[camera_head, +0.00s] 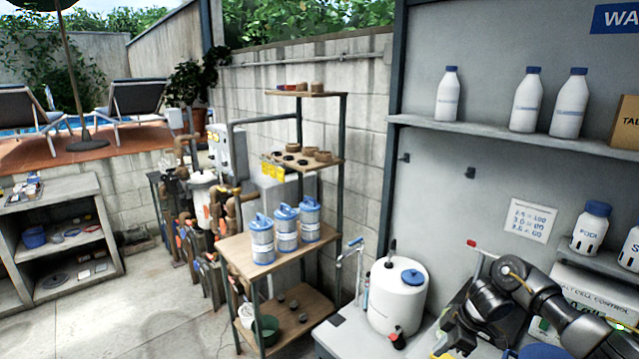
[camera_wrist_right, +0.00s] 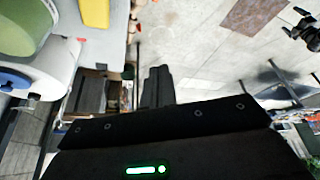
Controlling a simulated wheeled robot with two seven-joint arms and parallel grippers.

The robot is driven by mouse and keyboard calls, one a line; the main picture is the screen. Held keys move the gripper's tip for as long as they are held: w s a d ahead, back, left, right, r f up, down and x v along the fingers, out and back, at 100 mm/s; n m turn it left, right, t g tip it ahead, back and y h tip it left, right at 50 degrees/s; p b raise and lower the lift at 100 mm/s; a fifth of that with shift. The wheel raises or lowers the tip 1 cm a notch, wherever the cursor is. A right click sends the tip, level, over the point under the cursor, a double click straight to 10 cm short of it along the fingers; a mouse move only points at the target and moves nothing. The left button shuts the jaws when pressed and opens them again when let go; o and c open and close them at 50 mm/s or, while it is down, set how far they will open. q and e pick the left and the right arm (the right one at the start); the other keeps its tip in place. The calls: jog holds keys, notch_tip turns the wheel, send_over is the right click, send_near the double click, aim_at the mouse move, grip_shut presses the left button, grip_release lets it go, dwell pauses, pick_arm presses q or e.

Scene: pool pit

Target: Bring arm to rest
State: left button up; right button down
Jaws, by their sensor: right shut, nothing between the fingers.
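My right arm (camera_head: 530,300) comes in from the lower right in the head view, bent over the counter beside the white tank. Its lower end drops toward the bottom edge, where the fingertips are not clear. In the right wrist view, the fingers of my right gripper (camera_wrist_right: 157,88) are together with nothing between them. They point over open space and floor, touching nothing that I can see. My left gripper does not show in the head view.
A white tank (camera_head: 398,297) with a blue cap stands on the counter left of my right arm. A wooden rack (camera_head: 238,249) holds several blue-lidded canisters. White bottles (camera_head: 527,100) stand on the wall shelf (camera_head: 500,138). Paved floor (camera_head: 150,310) is clear at left.

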jog(key=s+a+f+m+t+y+b, duration=0.1)
jog(key=s+a+f+m+b, duration=0.2)
jog(key=f, duration=1)
jog(key=s+a+f+m+t+b, duration=0.1)
jog(key=s+a+f+b, duration=0.3)
jog(key=f, duration=0.9)
jog(key=s+a+f+m+t+y+b, duration=0.1)
jog(key=s+a+f+m, duration=0.15)
jog(key=s+f, duration=0.7)
jog(key=s+d+f+m+h+b, duration=0.1)
jog(key=s+f+m+h+b, duration=0.1)
jog(key=s+f, duration=0.7)
jog(key=s+d+f+m+h+b, duration=0.1)
jog(key=s+f+b, duration=0.1)
jog(key=s+f, duration=0.65)
pick_arm(q)
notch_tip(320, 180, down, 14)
jog(key=b, duration=0.2)
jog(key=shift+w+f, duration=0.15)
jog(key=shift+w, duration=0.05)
pick_arm(e)
jog(key=s+d+f+m+g+h, duration=0.1)
jog(key=s+f, duration=0.4)
jog(key=s, duration=0.6)
jog(key=s+d+f+m+g+h, duration=0.1)
jog(key=s+f, duration=0.4)
jog(key=s, duration=0.5)
jog(key=shift+s+d+f+g+h, duration=0.15)
jog(key=shift+s+d+g+h, duration=0.25)
jog(key=shift+d+g+h, duration=0.5)
